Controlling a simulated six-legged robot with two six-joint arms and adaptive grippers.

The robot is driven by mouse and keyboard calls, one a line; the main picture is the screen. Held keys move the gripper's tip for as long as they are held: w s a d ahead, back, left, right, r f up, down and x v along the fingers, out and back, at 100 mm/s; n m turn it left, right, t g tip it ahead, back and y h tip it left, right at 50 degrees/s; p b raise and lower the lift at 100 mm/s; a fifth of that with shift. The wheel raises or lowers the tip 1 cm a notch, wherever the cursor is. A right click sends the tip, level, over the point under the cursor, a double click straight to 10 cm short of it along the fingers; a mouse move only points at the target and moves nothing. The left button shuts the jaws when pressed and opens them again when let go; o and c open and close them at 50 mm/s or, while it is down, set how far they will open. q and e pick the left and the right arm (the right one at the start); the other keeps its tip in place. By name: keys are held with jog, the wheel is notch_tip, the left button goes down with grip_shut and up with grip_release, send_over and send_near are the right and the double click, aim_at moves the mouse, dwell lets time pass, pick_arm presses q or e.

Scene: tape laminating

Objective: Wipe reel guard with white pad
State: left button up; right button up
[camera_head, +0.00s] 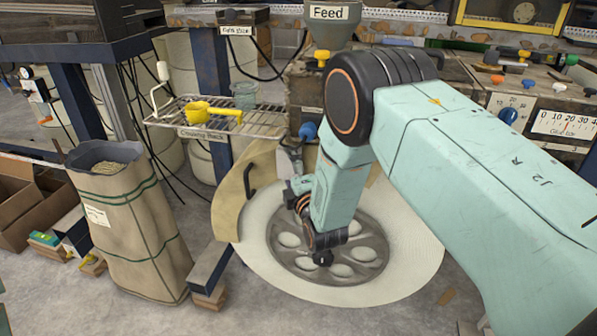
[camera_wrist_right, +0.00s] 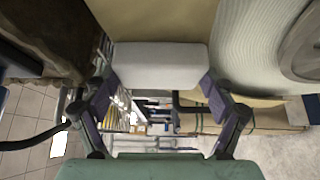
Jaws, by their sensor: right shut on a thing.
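The white pad (camera_wrist_right: 160,66) is a pale block held crosswise between the fingers of my right gripper (camera_wrist_right: 162,78) in the right wrist view. The reel guard (camera_head: 238,190) is a tan curved panel with a black handle, left of the big reel in the head view. A tan surface (camera_wrist_right: 150,18), which looks like the guard, lies just beyond the pad in the wrist view. I cannot tell whether the pad touches it. In the head view my right gripper (camera_head: 289,163) is beside the guard, partly hidden by my arm. My left gripper is not in view.
The large pale reel (camera_head: 405,265) with a grey hub stands right of the guard. A wire rack (camera_head: 185,122) with a yellow scoop (camera_head: 212,112) is at the upper left. A brown sack (camera_head: 135,235) stands on the floor at left. A Feed hopper (camera_head: 330,32) is behind.

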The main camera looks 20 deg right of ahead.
jog(key=shift+a+r, duration=0.1)
jog(key=shift+r, duration=0.05)
jog(key=shift+s+a+p, duration=0.4)
jog(key=shift+s+p, duration=0.1)
jog(key=shift+s+a+p, duration=0.45)
jog(key=shift+s+a, duration=0.15)
jog(key=shift+s, duration=0.4)
jog(key=shift+s+a+p, duration=0.4)
jog(key=shift+s+a, duration=0.2)
jog(key=shift+s, duration=0.35)
jog(key=shift+s+a+p, duration=0.3)
jog(key=shift+s+a, duration=0.15)
jog(key=shift+s, duration=0.15)
jog(key=shift+s+a+p, duration=0.3)
jog(key=shift+s+a, duration=0.1)
jog(key=shift+s, duration=0.2)
